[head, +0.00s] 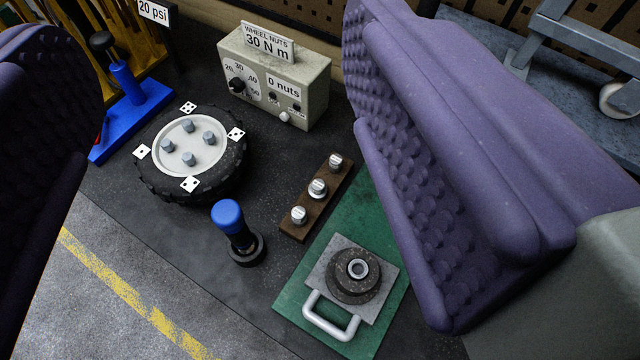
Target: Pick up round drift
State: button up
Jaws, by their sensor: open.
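My gripper (225,150) is open, with its two purple studded fingers at the left and right sides of the view and nothing between them at close range. Three short metal pieces with round, marked tops stand in a row in a brown strip: a far one (335,161), a middle one (318,188) and a near one (299,215). They look like drifts, but the marks are too small to read, so I cannot tell which is the round drift. The brown strip (327,197) lies on the dark bench, below and between my fingers, apart from both.
A blue-topped black tool (231,219) stands left of the strip. A wheel (182,192) and a torque box (314,75) stand behind. A green mat (290,293) bears a handled plate (318,275) with a round hub (357,271). A blue stand (128,115) is at the left.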

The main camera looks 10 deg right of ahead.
aim_at(299, 218)
jog(key=i+j+z, duration=0.1)
jog(key=i+j, duration=0.4)
jog(key=j, duration=0.2)
jog(key=i+j+z, duration=0.15)
jog(key=j, duration=0.25)
jog(key=i+j, duration=0.3)
jog(key=j+z, duration=0.05)
